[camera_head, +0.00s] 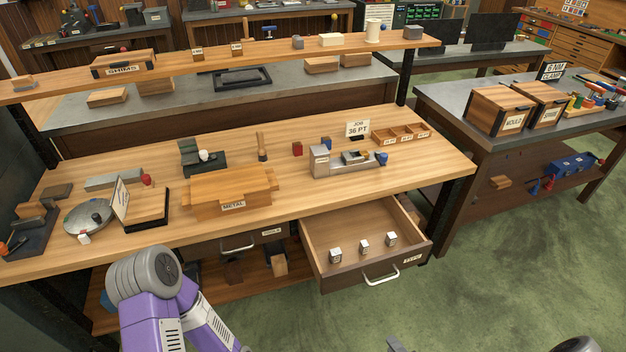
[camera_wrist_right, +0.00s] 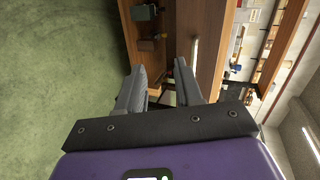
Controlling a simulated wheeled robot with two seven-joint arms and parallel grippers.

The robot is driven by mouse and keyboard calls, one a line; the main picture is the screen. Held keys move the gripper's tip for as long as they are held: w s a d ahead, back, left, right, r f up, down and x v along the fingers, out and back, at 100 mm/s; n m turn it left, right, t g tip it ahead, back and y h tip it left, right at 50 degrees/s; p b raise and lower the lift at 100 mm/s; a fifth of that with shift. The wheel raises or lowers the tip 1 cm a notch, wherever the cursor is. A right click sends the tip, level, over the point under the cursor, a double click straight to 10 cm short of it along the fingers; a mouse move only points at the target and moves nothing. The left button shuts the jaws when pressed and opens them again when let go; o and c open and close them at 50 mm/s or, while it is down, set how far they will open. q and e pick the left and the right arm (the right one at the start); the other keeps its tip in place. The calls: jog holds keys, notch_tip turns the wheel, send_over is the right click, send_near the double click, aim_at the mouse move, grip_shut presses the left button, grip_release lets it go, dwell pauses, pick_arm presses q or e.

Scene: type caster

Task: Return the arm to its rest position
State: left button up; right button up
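My right gripper (camera_wrist_right: 160,82) shows in the right wrist view with its two grey fingers apart and nothing between them. In the head view only small dark parts of my right arm show at the bottom edge. My left arm (camera_head: 150,285), purple with a grey joint, stands in front of the bench at the lower left; its gripper is out of the picture. The wooden workbench (camera_head: 330,205) has an open drawer (camera_head: 330,225) at its front right, with several small metal type blocks (camera_head: 364,245) inside.
A wooden metal box (camera_head: 232,190), a grey casting tool (camera_head: 345,163) and a compartment tray (camera_head: 403,134) stand on the bench. The drawer juts out with its handle (camera_head: 381,275). A side table (camera_head: 470,125) stands at right. The green floor (camera_head: 500,260) before it is clear.

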jog(key=s+a+f+n+g+p, duration=0.1)
jog(key=s+a+n+g, duration=0.2)
jog(key=a+n+g, duration=0.2)
jog(key=s+a+n+g+h+p, duration=0.1)
jog(key=s+a+n+g, duration=0.3)
jog(key=a+g, duration=0.3)
jog(key=shift+a+f+n, duration=0.35)
jog(key=shift+a+n, duration=0.05)
jog(key=shift+a, duration=0.1)
jog(key=shift+a, duration=0.1)
dwell(1.9)
